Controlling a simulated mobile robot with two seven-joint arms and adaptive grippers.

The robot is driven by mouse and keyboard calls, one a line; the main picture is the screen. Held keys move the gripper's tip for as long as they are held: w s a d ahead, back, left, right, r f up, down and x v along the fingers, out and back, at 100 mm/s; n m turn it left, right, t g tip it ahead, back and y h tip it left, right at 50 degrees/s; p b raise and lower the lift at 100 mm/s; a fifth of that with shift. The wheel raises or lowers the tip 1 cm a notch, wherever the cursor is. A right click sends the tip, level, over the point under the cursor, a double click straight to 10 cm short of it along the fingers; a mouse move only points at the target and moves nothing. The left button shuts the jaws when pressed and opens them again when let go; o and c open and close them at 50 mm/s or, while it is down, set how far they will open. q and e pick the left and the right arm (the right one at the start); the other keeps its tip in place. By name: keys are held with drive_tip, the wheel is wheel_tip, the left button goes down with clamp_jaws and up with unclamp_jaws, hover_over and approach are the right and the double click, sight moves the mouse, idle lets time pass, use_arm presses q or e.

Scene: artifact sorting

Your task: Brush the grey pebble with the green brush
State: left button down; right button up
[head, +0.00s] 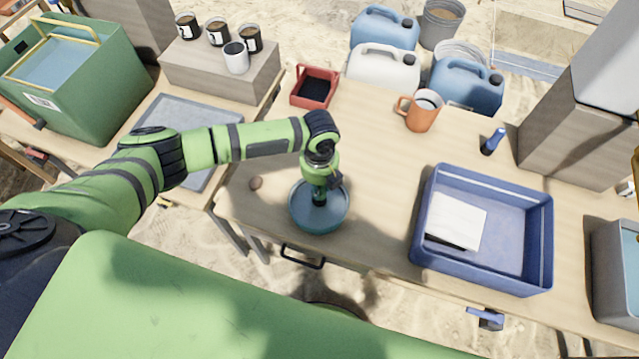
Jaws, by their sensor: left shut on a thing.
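My left gripper (320,196) reaches down over a round teal dish (335,222) on the middle table. It is shut on what looks like the green brush, a small green shape with a dark lower end above the dish's middle. The gripper and wrist hide most of it, and I cannot tell whether it touches anything in the dish. No grey pebble shows clearly; the middle of the dish is partly covered by my gripper. My right gripper is not in view.
A blue crate (423,226) with a white sheet stands to the right. A blue-handled tool (494,141), an orange mug (421,117) and a red tray (298,88) with dark contents are farther back. The tabletop between dish and crate is clear.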

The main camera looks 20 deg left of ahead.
use_arm(q)
drive_tip(key=shift+r+p, duration=3.1)
drive_tip(key=shift+r, duration=0.45)
